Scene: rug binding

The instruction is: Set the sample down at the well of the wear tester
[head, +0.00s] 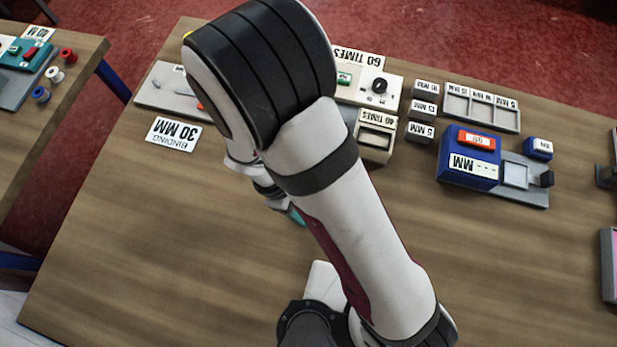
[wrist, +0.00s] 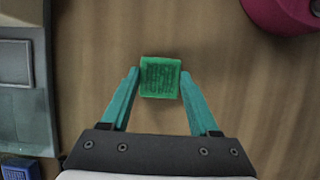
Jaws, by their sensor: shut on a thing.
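A green square sample (wrist: 160,77) with dark markings on its face sits between the teal fingertips of my gripper (wrist: 160,88), which is shut on it. In the head view my gripper (head: 296,214) is mostly behind my arm, left of the table's middle; the sample cannot be made out there. The beige machine (head: 366,88) under the "60 TIMES" sign, with a green button and black knob, looks like the wear tester. My arm covers its left part, and I cannot make out its well. My gripper is apart from it, nearer the table's front.
A "40 TIMES" box (head: 376,138) stands before the machine. Small MM blocks (head: 421,110) and a slotted tray (head: 481,105) are to its right. A blue gauge (head: 469,161) has a grey base. A "BINDING 30 MM" card (head: 173,134) lies left. The front wood is clear.

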